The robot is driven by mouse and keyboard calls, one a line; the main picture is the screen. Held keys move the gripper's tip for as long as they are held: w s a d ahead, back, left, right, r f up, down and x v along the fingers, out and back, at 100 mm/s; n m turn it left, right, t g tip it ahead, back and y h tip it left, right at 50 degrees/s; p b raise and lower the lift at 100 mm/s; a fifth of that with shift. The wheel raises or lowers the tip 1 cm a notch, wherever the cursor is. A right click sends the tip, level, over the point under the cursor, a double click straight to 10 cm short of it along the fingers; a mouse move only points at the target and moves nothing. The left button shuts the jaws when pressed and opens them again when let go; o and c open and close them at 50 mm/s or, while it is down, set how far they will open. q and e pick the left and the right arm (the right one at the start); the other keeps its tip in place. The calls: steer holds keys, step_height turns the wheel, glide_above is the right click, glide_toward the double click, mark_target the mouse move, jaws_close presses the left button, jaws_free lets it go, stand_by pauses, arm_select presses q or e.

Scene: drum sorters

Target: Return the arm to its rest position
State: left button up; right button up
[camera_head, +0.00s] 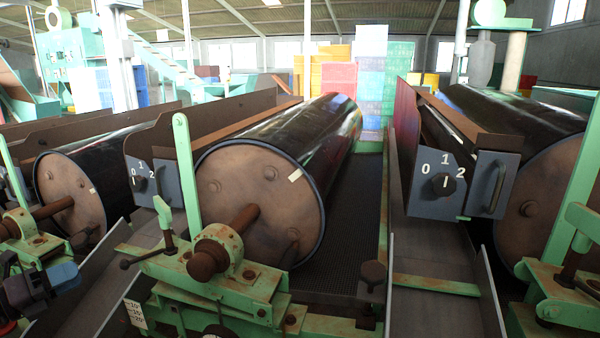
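My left gripper (62,278) is at the lower left edge in the head view, a dark and bluish shape in front of the left drum's green frame. It is small and dark there, and I cannot tell whether its fingers are open or shut. I see nothing clearly held in it. My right gripper is not in view.
A large dark drum (262,205) with a rusty shaft fills the middle, on a green frame (215,290). Other drums stand left (70,195) and right (545,200). Grey dial panels (430,190) face me. Stacked coloured crates (370,75) stand behind.

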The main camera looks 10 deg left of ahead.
arm_select(q)
steer(key=s+d+f+n+y+p, duration=0.1)
steer(key=s+d+f+n+y, duration=0.15)
steer(key=f+n+y, duration=0.4)
steer(key=s+d+f+n+y+p, duration=0.1)
steer(key=s+d+f+n, duration=0.2)
steer(key=n, duration=0.6)
steer(key=s+d+f+n+y, duration=0.1)
steer(key=d+f+n+y, duration=0.3)
steer(key=n, duration=0.3)
steer(key=s+d+f+n+g+h+p, duration=0.1)
steer(key=s+d+f+n+g+p, duration=0.1)
steer(key=s+d, duration=0.6)
steer(key=s+d+f+n+g+h+p, duration=0.1)
steer(key=s+d+f+n+g+p, duration=0.1)
steer(key=s+d+f+n, duration=0.3)
steer(key=s+d+f, duration=0.1)
steer(key=s+d, duration=0.2)
steer(key=d, duration=0.3)
steer(key=shift+s+d+g, duration=0.15)
steer(key=shift+s+g, duration=0.05)
steer(key=shift+g, duration=0.1)
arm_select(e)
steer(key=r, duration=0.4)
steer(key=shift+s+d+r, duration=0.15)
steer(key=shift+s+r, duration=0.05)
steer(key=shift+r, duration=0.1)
